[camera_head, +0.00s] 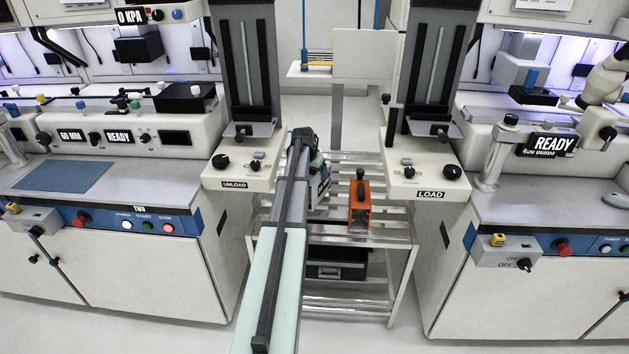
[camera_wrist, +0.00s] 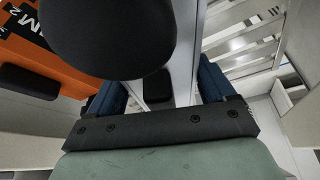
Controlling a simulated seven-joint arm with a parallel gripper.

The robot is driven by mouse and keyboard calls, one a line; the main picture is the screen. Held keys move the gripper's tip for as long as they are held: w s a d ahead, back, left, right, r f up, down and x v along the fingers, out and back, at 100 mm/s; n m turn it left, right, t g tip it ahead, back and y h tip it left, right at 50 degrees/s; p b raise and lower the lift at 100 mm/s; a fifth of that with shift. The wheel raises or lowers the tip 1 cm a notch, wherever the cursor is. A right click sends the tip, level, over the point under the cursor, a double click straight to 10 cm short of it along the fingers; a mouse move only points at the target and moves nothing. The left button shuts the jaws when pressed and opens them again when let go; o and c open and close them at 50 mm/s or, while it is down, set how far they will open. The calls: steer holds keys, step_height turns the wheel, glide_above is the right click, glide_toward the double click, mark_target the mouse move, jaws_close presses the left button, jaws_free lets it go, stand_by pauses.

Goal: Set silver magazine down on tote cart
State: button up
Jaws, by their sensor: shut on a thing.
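My gripper (camera_wrist: 160,88) is shut on the silver magazine (camera_wrist: 184,50), whose pale metal face shows between the blue fingers in the wrist view. A large black round knob (camera_wrist: 110,35) covers part of it. In the head view my arm reaches over the left part of the tote cart (camera_head: 398,238), a metal frame with a slatted top, and hides most of the gripper and magazine. The slats also show below in the wrist view (camera_wrist: 250,57). I cannot tell whether the magazine touches them.
An orange magazine (camera_head: 360,212) with a black knob stands on the cart, just right of my gripper; it is close at the left in the wrist view (camera_wrist: 40,62). Unload (camera_head: 240,170) and load (camera_head: 423,178) stations flank the cart. A black tote (camera_head: 337,267) sits on its lower shelf.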

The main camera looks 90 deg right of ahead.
steer(key=shift+f, duration=1.9)
steer(key=o, duration=1.5)
steer(key=shift+c, duration=0.2)
steer(key=v, duration=1.2)
